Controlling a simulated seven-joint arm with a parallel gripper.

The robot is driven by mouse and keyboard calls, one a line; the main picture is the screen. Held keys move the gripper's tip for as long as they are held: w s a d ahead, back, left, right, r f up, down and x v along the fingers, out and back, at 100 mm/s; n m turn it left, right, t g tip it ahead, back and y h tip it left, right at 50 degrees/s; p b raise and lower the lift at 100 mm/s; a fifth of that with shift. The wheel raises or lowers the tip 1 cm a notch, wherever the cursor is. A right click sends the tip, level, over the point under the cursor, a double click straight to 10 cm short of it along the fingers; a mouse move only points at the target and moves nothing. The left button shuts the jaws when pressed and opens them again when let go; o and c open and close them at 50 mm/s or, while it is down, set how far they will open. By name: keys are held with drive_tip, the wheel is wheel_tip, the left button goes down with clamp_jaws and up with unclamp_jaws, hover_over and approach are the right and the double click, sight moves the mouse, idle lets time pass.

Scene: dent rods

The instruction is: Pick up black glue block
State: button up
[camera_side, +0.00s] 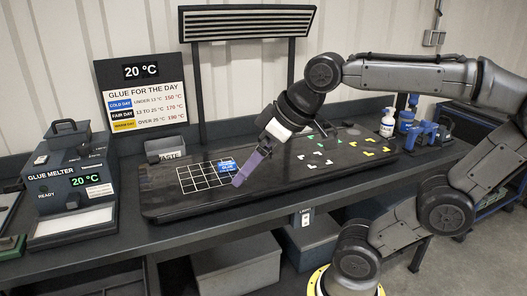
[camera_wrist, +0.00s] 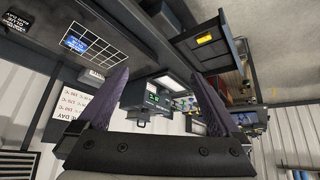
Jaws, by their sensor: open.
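My gripper (camera_side: 240,180) is above the front part of the dark work panel (camera_side: 160,184) in the side view, near the white grid (camera_side: 196,178). In the wrist view its two purple fingers stand wide apart, with nothing between them (camera_wrist: 163,78).
A sign (camera_side: 143,92) lists glue temperatures for cold, fair and warm days. A waste bin (camera_side: 165,149) stands behind the panel. Coloured corner marks (camera_side: 318,150) lie on the panel's right part. A white bottle (camera_side: 388,123) and blue tools (camera_side: 425,133) stand at the far right.

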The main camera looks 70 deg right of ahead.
drive_tip(key=w+d+r+m+g+h, duration=0.1)
drive_tip(key=w+d+r+m, duration=0.1)
drive_tip(key=w+d, duration=0.7)
drive_tip(key=w+d+r+m+h, duration=0.1)
drive_tip(key=w+d+m, duration=0.1)
drive_tip(key=w+d, duration=0.7)
drive_tip(key=s+d+f+m+g, duration=0.1)
drive_tip(key=s+d+f+m, duration=0.15)
drive_tip(key=d, duration=0.45)
drive_tip(key=s+d+f+m+g, duration=0.15)
drive_tip(key=d+f, duration=0.25)
drive_tip(key=d, duration=0.4)
drive_tip(key=s+d+f+m, duration=0.1)
drive_tip(key=s+d+f, duration=0.25)
drive_tip(key=d, duration=0.35)
drive_tip(key=shift+h, duration=0.3)
drive_tip(key=x, duration=0.8)
drive_tip(key=shift+w+d, duration=0.1)
drive_tip(key=shift+w, duration=0.1)
drive_tip(key=shift+x, duration=2.85)
drive_tip(key=shift+s, duration=0.15)
drive_tip(key=shift+c, duration=0.2)
